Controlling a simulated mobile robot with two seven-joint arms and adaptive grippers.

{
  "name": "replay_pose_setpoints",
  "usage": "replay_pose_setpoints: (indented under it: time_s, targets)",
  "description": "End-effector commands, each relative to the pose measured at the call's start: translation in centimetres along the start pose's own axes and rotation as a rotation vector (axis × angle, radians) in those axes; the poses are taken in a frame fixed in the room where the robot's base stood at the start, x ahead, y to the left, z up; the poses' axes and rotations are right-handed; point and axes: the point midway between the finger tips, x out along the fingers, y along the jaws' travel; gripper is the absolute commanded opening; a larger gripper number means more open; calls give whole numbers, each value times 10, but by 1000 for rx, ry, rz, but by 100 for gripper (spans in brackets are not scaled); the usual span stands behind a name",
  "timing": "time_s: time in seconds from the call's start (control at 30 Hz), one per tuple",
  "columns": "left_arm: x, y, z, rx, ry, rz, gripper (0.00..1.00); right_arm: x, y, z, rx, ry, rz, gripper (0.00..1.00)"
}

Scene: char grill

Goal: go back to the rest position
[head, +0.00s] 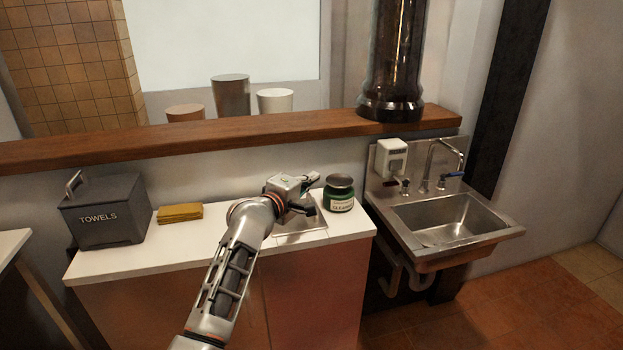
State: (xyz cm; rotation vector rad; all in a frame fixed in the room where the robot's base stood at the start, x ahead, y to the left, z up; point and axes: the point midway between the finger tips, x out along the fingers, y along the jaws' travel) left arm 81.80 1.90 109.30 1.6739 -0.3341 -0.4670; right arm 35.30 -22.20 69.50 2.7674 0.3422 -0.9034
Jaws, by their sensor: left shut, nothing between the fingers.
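My left arm reaches in from the bottom of the head view over a white counter (110,262). My left gripper (314,196) is shut and empty. It is in front of the green jar labelled as cleaner (340,195), just to its left in the picture; I cannot tell whether they touch. A square metal plate (303,239) on the counter is partly hidden behind the gripper and wrist. My right gripper is not in view.
A dark towels box (105,225) and a folded yellow cloth (180,213) stand on the left of the counter. A steel sink (445,220) with a tap is on the right. A wooden ledge (250,127) with several cups runs behind. Tiled floor lies at lower right.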

Motion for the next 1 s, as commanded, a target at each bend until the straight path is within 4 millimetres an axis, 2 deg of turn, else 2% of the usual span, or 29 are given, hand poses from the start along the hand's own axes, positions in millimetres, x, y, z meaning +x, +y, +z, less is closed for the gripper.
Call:
replay_pose_setpoints:
  time_s: [0.1, 0.17, 0.27, 0.37, 0.5, 0.57, 0.6, 0.67, 0.7, 0.77, 0.83, 0.9, 1.0]
  targets:
    - [-5, 2, 1, 3, 2, -3, 0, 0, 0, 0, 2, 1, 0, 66]
    - [-9, -3, 1, 18, 5, -13, 0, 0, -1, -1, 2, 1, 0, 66]
    - [-23, -30, -3, 94, 15, -57, 0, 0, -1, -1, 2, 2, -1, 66]
    - [-52, -78, -9, 244, 27, -142, 0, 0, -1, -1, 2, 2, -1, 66]
    - [-112, -154, -18, 515, 23, -304, 0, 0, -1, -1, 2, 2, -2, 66]
    - [-142, -183, -21, 634, 12, -378, 0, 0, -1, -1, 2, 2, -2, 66]
    - [-163, -202, -23, 710, 0, -429, 0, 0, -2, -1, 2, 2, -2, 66]
    - [-195, -227, -26, 827, -22, -506, 0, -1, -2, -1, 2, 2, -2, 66]
    - [-218, -242, -27, 905, -41, -558, 0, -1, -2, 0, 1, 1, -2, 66]
    - [-254, -263, -30, 1020, -76, -638, 0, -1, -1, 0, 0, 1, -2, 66]
    - [-298, -284, -32, 1156, -126, -733, 0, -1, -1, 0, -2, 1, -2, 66]
    - [-342, -298, -34, 1282, -185, -823, 0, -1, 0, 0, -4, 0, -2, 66]
    - [-394, -310, -37, 1429, -267, -930, 0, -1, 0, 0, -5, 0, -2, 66]
